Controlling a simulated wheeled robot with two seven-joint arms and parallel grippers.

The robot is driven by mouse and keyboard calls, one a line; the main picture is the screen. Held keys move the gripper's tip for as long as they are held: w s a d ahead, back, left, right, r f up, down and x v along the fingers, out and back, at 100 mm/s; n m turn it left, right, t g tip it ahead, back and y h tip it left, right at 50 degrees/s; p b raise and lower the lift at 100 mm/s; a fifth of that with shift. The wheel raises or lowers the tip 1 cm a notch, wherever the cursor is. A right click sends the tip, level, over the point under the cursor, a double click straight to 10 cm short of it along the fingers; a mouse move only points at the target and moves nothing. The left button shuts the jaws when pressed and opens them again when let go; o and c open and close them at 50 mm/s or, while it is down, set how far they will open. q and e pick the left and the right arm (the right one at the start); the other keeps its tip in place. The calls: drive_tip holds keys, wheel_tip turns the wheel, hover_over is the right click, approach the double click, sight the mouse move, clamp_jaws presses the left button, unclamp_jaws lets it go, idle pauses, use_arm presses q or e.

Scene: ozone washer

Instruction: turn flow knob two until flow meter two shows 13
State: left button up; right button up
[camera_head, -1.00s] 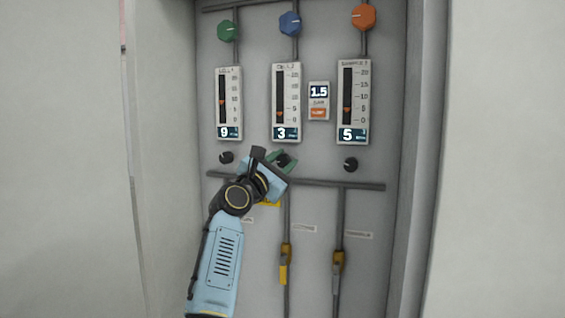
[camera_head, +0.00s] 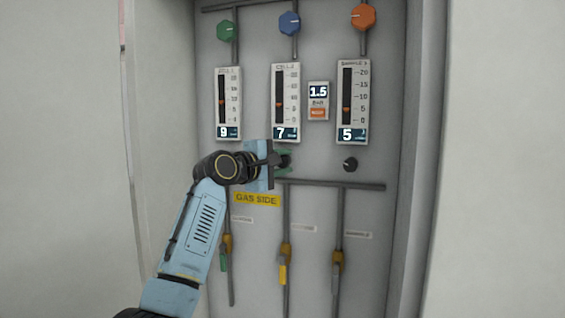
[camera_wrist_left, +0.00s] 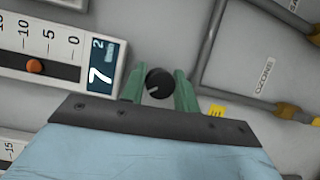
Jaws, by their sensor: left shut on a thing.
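Flow meter two (camera_head: 286,98) is the middle white meter in the head view and its display reads 7. It also shows in the left wrist view (camera_wrist_left: 108,55), again reading 7. Flow knob two (camera_wrist_left: 158,83) is a small black knob with a pale pointer line, just below that meter. My left gripper (camera_head: 284,160) is at the knob, with its green fingers on either side of it, shut on it. In the head view the gripper partly hides the knob. My right gripper is in neither view.
Flow meter one (camera_head: 228,100) reads 9 and flow meter three (camera_head: 353,98) reads 5. A black knob (camera_head: 350,165) sits under meter three. A small 1.5 display (camera_head: 318,92) is between meters two and three.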

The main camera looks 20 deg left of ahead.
use_arm(q)
drive_tip(key=m+g+y, duration=0.1)
drive_tip(key=m, duration=0.2)
drive_tip(key=m+g+y, duration=0.1)
drive_tip(key=m, duration=0.2)
drive_tip(key=shift+f, duration=0.1)
drive_tip(key=m+y, duration=0.3)
drive_tip(key=m, duration=0.1)
drive_tip(key=shift+m+g+y, duration=0.3)
drive_tip(key=shift+g+y, duration=0.1)
idle(0.3)
drive_tip(key=o, duration=1)
drive_tip(key=shift+c, duration=0.2)
